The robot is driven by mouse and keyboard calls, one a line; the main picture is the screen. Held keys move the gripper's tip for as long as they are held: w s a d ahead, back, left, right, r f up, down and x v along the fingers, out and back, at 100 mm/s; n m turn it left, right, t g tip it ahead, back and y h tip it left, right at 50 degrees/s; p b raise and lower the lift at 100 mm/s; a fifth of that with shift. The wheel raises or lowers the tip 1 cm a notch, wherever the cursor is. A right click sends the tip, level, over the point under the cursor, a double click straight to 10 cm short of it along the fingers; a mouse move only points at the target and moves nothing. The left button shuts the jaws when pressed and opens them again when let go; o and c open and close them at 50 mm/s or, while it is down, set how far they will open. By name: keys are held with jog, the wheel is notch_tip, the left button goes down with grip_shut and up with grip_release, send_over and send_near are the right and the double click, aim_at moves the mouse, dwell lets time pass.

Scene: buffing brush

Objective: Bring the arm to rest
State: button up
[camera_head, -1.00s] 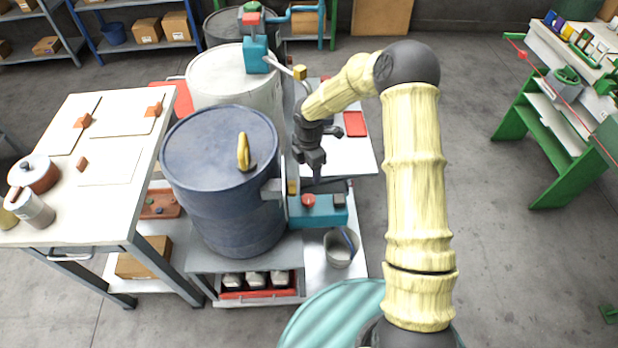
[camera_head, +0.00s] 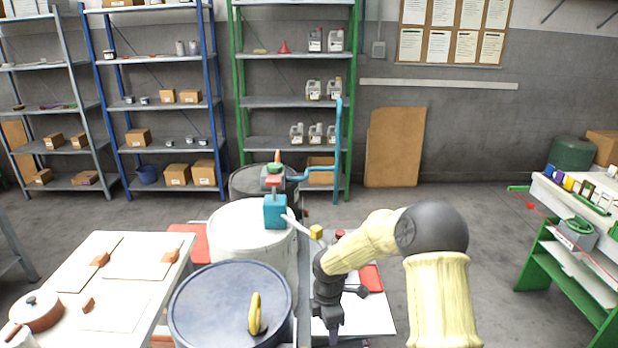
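My arm comes in from the lower right, in pale yellow sleeves with a black elbow. My gripper (camera_head: 333,334) is dark and hangs pointing down at the end of the arm, just right of the dark blue drum (camera_head: 215,290). Its fingertips are small and close to the bottom edge of the picture, so I cannot tell if they are open or shut or hold anything. No brush can be made out.
The blue drum's lid carries a yellow handle (camera_head: 255,312). A white drum (camera_head: 240,215) with a teal fixture (camera_head: 275,211) stands behind it. A white worktable (camera_head: 125,285) is at left, a green bench (camera_head: 565,290) at right. Open floor lies between arm and bench.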

jog(key=s+d+r+m+t+p, duration=0.1)
jog(key=s+d+r+m+p, duration=0.2)
jog(key=s+r+m, duration=0.7)
jog(key=s+d+r+m+t+p, duration=0.1)
jog(key=s+d+r+m+p, duration=0.2)
jog(key=s+d+r+m, duration=0.4)
jog(key=s+r+m, duration=0.3)
jog(key=m, duration=0.1)
jog(key=shift+s+t, duration=0.15)
jog(key=shift+t, duration=0.15)
